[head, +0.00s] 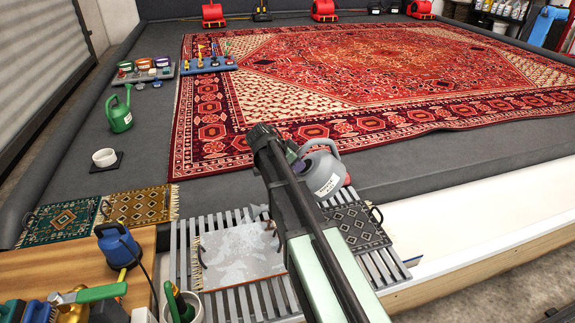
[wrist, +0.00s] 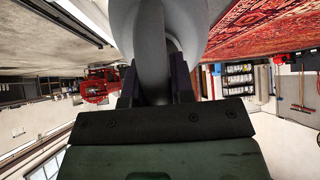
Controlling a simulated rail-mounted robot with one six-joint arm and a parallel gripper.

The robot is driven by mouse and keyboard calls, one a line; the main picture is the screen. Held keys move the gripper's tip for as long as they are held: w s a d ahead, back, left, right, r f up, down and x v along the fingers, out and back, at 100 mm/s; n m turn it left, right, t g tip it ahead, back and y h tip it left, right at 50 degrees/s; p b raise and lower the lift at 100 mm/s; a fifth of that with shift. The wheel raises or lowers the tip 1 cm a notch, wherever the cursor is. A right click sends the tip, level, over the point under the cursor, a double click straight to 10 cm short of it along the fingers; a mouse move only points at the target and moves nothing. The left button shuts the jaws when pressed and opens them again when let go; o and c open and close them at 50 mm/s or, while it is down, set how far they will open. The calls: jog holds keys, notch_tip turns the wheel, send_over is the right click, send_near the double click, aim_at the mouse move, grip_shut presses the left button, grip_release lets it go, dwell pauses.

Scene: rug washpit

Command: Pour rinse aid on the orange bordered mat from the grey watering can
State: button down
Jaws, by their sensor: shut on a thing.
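The grey watering can (head: 325,174) has a white label and a looped handle. My gripper (head: 292,152) is shut on its handle; in the wrist view the handle (wrist: 151,75) runs between the two fingers. The can is above the slatted rack, and its label looks tilted. Its spout is hidden or not clear. A mat with an orange-brown border and dark diamond pattern (head: 140,207) lies at the left, beside a green mat. I see no liquid flowing.
The slatted rack (head: 182,262) holds a pale, whitish mat (head: 238,253) and a dark grey patterned mat (head: 354,226). A green watering can (head: 119,110) and white bowl (head: 104,157) stand left. A blue sprayer (head: 118,245) stands on the wooden bench. The large red rug (head: 340,70) lies behind.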

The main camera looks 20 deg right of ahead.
aim_at(325, 157)
jog(key=shift+s+d, duration=0.25)
jog(key=shift+d, duration=1.4)
jog(key=shift+s+d, duration=0.2)
jog(key=shift+d, duration=1.5)
jog(key=shift+s+d, duration=0.25)
jog(key=shift+d, duration=1.4)
